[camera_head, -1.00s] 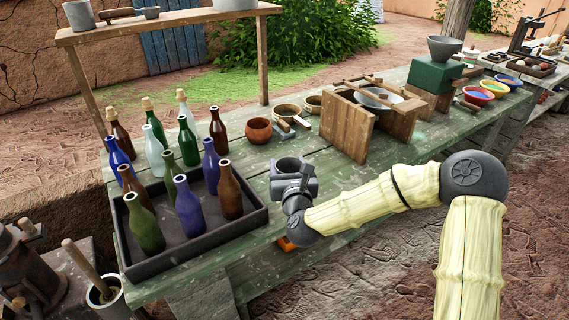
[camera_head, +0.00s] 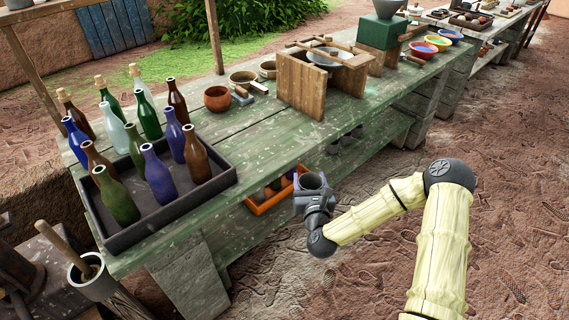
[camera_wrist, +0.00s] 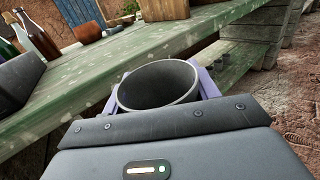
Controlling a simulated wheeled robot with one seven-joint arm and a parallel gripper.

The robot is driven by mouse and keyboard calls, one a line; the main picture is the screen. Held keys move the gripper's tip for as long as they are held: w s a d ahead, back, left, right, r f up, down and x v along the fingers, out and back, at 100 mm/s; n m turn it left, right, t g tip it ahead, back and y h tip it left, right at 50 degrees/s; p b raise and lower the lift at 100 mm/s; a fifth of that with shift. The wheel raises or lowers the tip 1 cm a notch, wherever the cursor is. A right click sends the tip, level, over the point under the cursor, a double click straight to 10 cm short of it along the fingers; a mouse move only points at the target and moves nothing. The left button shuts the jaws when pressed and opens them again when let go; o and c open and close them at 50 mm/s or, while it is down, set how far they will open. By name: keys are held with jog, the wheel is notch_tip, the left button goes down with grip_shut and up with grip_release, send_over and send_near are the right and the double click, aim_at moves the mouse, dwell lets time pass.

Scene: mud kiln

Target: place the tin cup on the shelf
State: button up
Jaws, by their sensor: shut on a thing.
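My gripper (camera_head: 311,192) is shut on the grey tin cup (camera_head: 312,179), in front of the workbench's near edge and below its top. The cup is upright with its round mouth up; in the wrist view the cup (camera_wrist: 157,84) sits between the two pale purple fingers and looks empty. A lower shelf (camera_head: 238,236) runs under the green bench top, behind the gripper. Several small dark grey cups (camera_head: 345,142) stand on it farther right. A raised plank shelf (camera_head: 42,11) shows only partly at the top left.
An orange crate (camera_head: 262,207) with round things sits on the lower shelf, close behind my gripper. The green bench top (camera_head: 262,130) overhangs it. A dark tray (camera_head: 213,188) of bottles stands on top, left. The ground (camera_head: 320,285) in front is open.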

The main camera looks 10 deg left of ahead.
jog(key=d+f+m+h, duration=0.2)
jog(key=d+f+h, duration=0.1)
jog(key=d+f, duration=1.2)
jog(key=shift+s+d+m+h, duration=0.3)
jog(key=shift+s+d+h, duration=0.15)
jog(key=shift+d, duration=0.25)
